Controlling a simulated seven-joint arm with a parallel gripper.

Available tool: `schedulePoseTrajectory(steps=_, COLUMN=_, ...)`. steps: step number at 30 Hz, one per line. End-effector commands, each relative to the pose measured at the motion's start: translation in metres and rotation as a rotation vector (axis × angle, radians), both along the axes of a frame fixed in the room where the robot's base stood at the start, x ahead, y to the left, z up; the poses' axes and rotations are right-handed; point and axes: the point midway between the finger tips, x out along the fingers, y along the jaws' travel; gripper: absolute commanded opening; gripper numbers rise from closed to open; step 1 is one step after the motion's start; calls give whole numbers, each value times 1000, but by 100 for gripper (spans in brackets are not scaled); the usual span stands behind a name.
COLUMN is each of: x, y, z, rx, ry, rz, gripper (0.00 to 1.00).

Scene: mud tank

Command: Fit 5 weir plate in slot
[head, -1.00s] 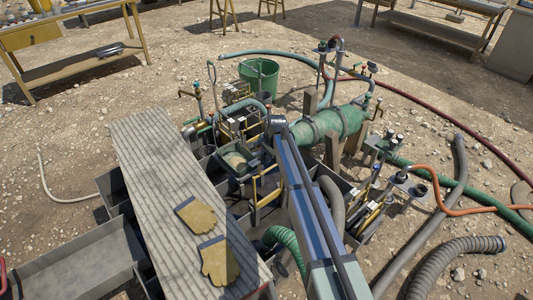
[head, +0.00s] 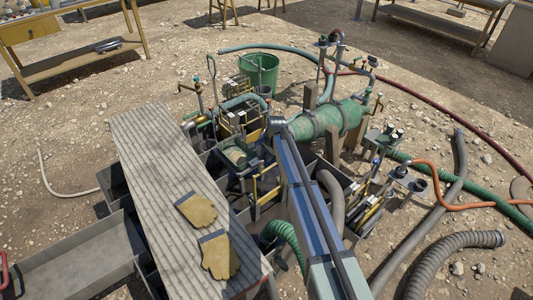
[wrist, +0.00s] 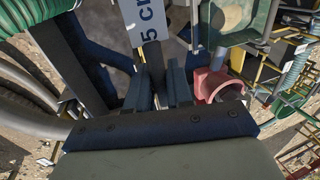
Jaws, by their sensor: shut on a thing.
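The slot cannot be made out in either view. In the head view my blue arm reaches over the tank assembly and hides the gripper and the plate.
A red, cup-like part (wrist: 212,84) sits close right of the fingers. A green pipe (head: 335,120) and green bucket (head: 259,70) stand behind the tank. A ribbed board (head: 165,165) with gloves (head: 218,254) lies left. Hoses crowd the right.

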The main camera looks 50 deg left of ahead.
Motion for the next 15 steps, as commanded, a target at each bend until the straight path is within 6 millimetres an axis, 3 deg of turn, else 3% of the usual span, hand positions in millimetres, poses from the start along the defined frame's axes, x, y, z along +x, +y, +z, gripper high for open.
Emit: schedulePoseTrajectory(steps=15, x=0, y=0, z=-29, rx=0, ry=0, rz=0, gripper=0)
